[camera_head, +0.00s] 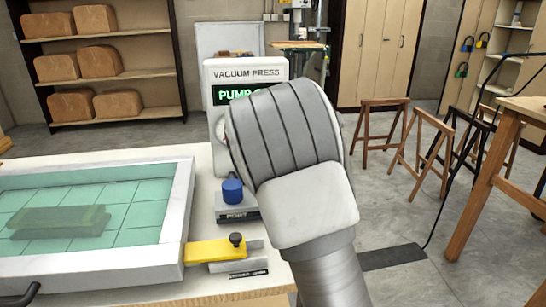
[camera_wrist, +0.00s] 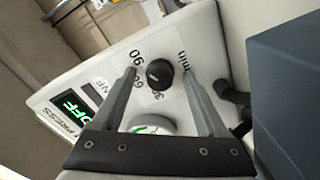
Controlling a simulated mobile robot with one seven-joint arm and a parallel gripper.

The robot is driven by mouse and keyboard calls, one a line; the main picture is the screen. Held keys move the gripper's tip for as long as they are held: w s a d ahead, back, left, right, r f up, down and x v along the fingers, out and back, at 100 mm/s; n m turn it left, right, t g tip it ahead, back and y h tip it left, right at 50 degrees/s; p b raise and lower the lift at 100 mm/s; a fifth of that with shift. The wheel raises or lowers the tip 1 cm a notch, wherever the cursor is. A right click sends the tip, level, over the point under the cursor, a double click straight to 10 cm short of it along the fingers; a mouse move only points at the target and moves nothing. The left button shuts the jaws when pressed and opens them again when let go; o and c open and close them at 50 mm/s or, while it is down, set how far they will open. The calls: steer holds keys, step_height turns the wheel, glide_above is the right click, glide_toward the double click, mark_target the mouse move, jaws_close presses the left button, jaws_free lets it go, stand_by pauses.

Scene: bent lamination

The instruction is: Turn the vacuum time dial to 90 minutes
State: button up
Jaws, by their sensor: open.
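The vacuum time dial (camera_wrist: 159,72) is a small black round knob on the pale face of the press unit, in the middle of the wrist view. The printed marks 30, 60, 90 and min stand around it. A small light mark shows on the knob, but I cannot tell surely which number it points to. My gripper (camera_wrist: 160,77) is open, with one finger on either side of the dial in the picture; I see no contact. In the head view the vacuum press unit (camera_head: 245,70) stands behind my arm, which hides the dial.
A round gauge (camera_wrist: 153,125) and a green display reading OFF (camera_wrist: 70,105) are near the dial. In the head view, a blue knob (camera_head: 232,190), a yellow lever (camera_head: 213,251) and a white-framed press bed (camera_head: 180,220) lie on the table. Shelves and wooden trestles stand behind.

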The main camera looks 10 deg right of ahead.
steer(key=s+p, duration=0.1)
steer(key=s, duration=1.3)
steer(key=shift+s+r+p, duration=0.1)
steer(key=shift+s+p, duration=0.25)
steer(key=shift+p, duration=0.05)
steer(key=shift+f+b, duration=0.25)
steer(key=shift+b, duration=0.6)
steer(key=b, duration=0.2)
steer(key=shift+s+a+r+b, duration=0.1)
steer(key=shift+s+b, duration=0.3)
steer(key=s+b, duration=0.1)
steer(key=b, duration=0.2)
steer(key=shift+s+b, duration=0.3)
steer(key=shift+b, duration=0.1)
steer(key=shift+s, duration=0.1)
steer(key=shift+s, duration=0.15)
